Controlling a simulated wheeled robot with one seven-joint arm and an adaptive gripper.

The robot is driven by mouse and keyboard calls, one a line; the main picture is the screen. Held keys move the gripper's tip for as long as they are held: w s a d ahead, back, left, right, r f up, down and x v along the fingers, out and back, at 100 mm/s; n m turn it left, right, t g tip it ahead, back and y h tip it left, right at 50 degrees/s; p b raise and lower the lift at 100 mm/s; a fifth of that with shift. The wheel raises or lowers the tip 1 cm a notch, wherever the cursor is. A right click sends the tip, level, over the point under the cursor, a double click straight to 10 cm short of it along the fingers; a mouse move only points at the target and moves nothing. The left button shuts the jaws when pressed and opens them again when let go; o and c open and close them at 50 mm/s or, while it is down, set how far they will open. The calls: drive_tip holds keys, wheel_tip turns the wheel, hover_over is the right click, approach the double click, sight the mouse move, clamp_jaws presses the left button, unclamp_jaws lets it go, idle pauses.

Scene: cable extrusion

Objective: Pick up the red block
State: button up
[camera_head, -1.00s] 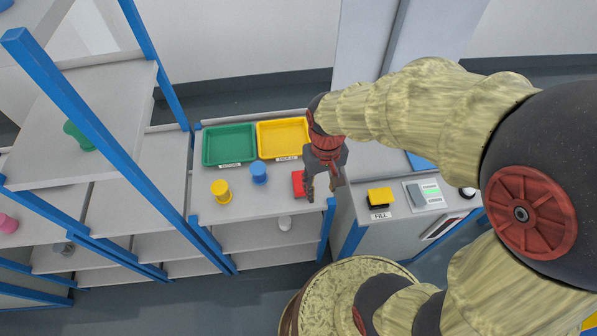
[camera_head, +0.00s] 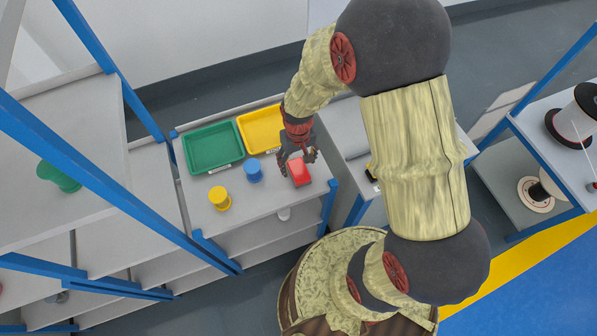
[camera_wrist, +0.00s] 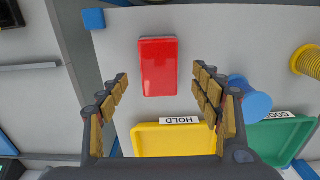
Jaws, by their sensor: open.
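The red block (camera_head: 299,172) lies on the grey shelf top near its right edge, in front of the yellow tray. In the wrist view the red block (camera_wrist: 158,66) lies flat ahead of the fingertips, roughly centred between them. My gripper (camera_head: 298,162) is just behind and above the block in the head view. In the wrist view my gripper (camera_wrist: 160,82) has its two fingers wide apart with nothing between them. The fingers appear apart from the block.
A blue spool (camera_head: 254,170) and a yellow spool (camera_head: 219,198) stand left of the block. A green tray (camera_head: 239,157) and a yellow tray (camera_head: 243,127) sit at the back. A blue post (camera_head: 328,200) marks the shelf's right corner. Bare shelf surrounds the block's front side.

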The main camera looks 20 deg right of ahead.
sight(299, 169)
wheel_tip(299, 169, down, 4)
drive_tip(key=shift+f+b, duration=0.25)
drive_tip(key=shift+b, duration=0.35)
drive_tip(key=shift+s, duration=0.1)
drive_tip(key=shift+c, duration=0.9)
drive_tip(key=c, duration=1.1)
